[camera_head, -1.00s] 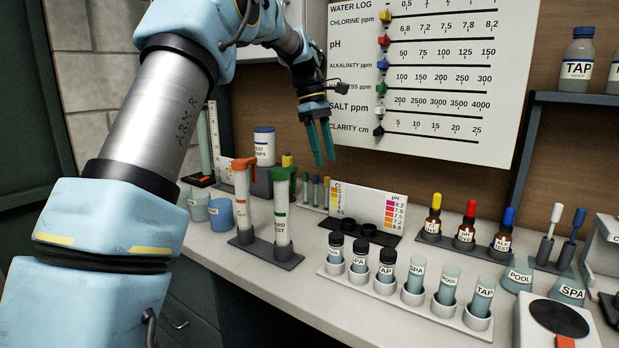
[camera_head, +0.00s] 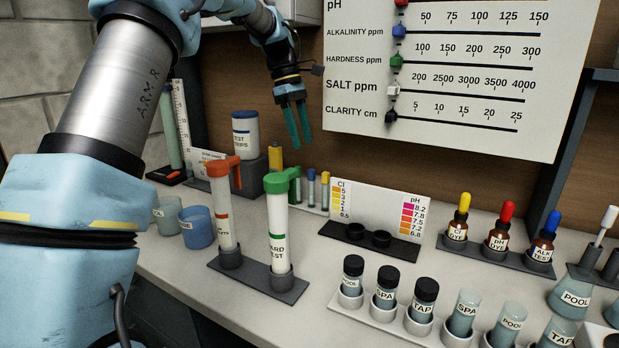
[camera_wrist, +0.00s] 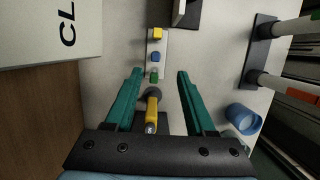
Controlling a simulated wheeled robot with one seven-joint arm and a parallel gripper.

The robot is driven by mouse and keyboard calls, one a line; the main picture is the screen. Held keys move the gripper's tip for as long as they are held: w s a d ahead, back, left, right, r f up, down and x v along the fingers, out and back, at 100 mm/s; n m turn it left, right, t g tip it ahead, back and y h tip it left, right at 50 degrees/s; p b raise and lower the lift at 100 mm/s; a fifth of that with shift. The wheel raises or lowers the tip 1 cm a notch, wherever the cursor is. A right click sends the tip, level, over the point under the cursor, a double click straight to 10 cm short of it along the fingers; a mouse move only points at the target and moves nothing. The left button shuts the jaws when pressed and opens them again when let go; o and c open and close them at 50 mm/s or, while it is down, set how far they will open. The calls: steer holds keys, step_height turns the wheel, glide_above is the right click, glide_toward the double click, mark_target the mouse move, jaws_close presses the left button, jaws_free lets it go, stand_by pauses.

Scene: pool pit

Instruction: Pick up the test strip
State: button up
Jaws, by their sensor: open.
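My gripper (camera_head: 299,143) is open and empty, fingers pointing down, in the head view just right of and above a narrow yellow piece (camera_head: 276,157). A white tub lettered as test strips (camera_head: 245,140), with a blue lid, stands on a dark block left of that piece. No separate strip can be told for sure. In the wrist view my gripper (camera_wrist: 160,75) has its two teal fingers apart, with the yellow piece (camera_wrist: 152,108) between them near the palm, on a dark base. I cannot tell whether this piece is the strip.
A small rack of capped vials (camera_wrist: 154,57) stands close by. Red-capped (camera_head: 222,205) and green-capped (camera_head: 279,225) tubes stand in front in a dark holder. A colour chart (camera_head: 362,208) is to the right; the wall board (camera_head: 450,85) is behind.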

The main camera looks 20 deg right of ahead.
mark_target(311, 169)
steer(key=x, duration=0.2)
steer(key=p+x, duration=0.1)
steer(key=x, duration=0.2)
steer(key=p+x, duration=0.1)
steer(key=x, duration=0.2)
steer(key=shift+w+d+f, duration=0.1)
steer(key=shift+w+d, duration=0.15)
steer(key=shift+d, duration=0.1)
steer(key=shift+c, duration=0.3)
jaws_close()
stand_by(0.7)
